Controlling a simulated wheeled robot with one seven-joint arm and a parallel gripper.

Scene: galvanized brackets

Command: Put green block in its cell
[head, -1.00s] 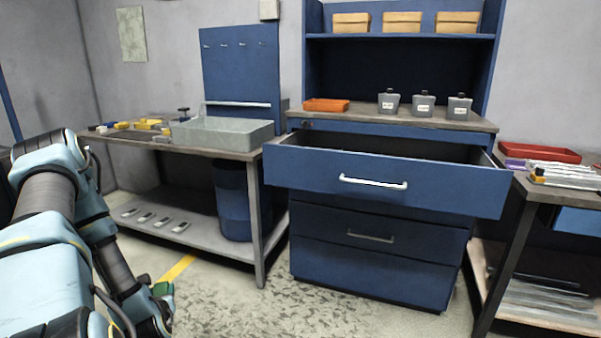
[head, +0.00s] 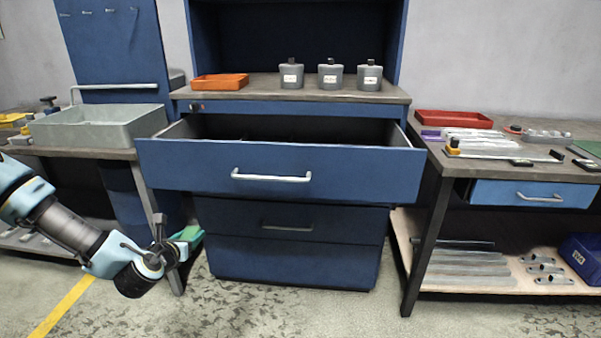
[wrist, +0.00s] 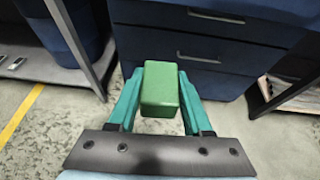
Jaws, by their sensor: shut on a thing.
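The green block (wrist: 159,88) is between the two teal fingers of my gripper (wrist: 158,100) in the wrist view, and the gripper is shut on it. In the head view my gripper (head: 188,240) is at the lower left, low in front of the workbench leg and left of the blue drawer cabinet; a bit of green shows at its tip. The cabinet's top drawer (head: 280,172) is pulled open. Its inside is mostly dark and hidden behind the drawer front, so I cannot see any cells.
The lower drawers (head: 290,255) are shut. An orange tray (head: 220,82) and three grey bottles stand on the cabinet top. A grey basin (head: 95,128) is on the left bench. A red tray (head: 453,118) is on the right bench. The floor before the cabinet is clear.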

